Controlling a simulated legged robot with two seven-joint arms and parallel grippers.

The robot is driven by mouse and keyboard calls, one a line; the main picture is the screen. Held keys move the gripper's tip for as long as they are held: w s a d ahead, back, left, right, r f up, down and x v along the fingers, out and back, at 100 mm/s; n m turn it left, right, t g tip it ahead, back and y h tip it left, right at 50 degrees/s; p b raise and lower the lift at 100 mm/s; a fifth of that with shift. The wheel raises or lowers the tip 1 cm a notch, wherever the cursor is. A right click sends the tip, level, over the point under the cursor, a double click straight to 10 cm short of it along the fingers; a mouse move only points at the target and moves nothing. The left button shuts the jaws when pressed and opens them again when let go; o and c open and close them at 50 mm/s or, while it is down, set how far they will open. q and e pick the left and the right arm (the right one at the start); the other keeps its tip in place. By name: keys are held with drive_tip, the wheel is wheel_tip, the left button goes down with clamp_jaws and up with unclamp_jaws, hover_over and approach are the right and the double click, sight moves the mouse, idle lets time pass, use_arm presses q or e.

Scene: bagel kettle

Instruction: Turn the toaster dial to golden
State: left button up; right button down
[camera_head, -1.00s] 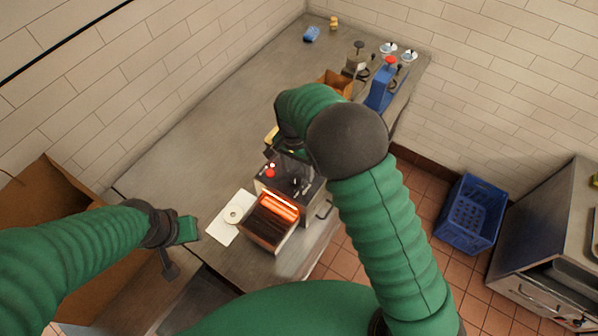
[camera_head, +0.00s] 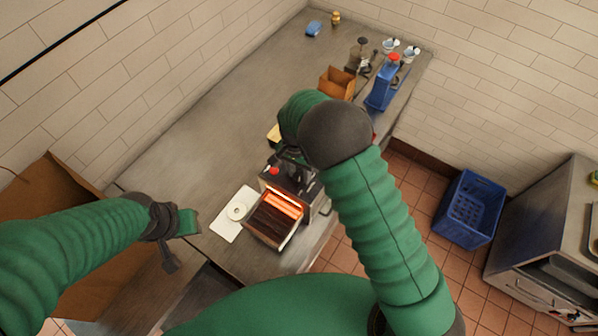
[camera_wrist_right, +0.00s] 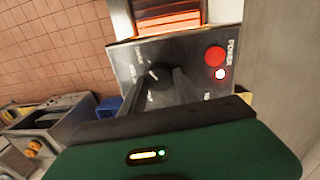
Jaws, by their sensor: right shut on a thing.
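The toaster (camera_head: 267,230) stands near the counter's front edge, its slot glowing orange. Its metal control panel (camera_wrist_right: 125,65) fills the top middle of the right wrist view. The panel carries a black round dial (camera_wrist_right: 158,71), printed labels too blurred to read fully, and a red power button (camera_wrist_right: 215,56) with a small lit lamp below it. My right gripper (camera_wrist_right: 168,82) is shut on the dial, its dark fingers partly covering it. In the head view my right gripper (camera_head: 297,175) is over the panel, and the dial is hidden. My left gripper (camera_head: 182,222) hangs at the left, away from the toaster; its jaws are unclear.
A white board (camera_head: 226,227) with a pale ring-shaped piece lies left of the toaster. A brown box (camera_head: 338,82), a blue dispenser (camera_head: 381,90) and cups stand farther back. A blue crate (camera_head: 470,208) is on the floor at right. The counter's left middle is clear.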

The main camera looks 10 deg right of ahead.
drive_tip(key=shift+s+a, duration=0.1)
drive_tip(key=shift+a, duration=0.1)
drive_tip(key=shift+d, duration=0.15)
drive_tip(key=shift+n, duration=0.3)
drive_tip(key=shift+f+n+b, duration=0.1)
drive_tip(key=shift+n+b, duration=0.5)
drive_tip(key=shift+n, duration=0.3)
drive_tip(key=n+b, duration=0.1)
drive_tip(key=n, duration=0.2)
drive_tip(key=shift+n, duration=0.3)
drive_tip(key=n+b, duration=0.1)
drive_tip(key=n, duration=0.2)
drive_tip(key=shift+s+t, duration=0.1)
drive_tip(key=shift+t, duration=0.2)
drive_tip(key=shift+n+b, duration=0.3)
drive_tip(key=shift+n, duration=1.2)
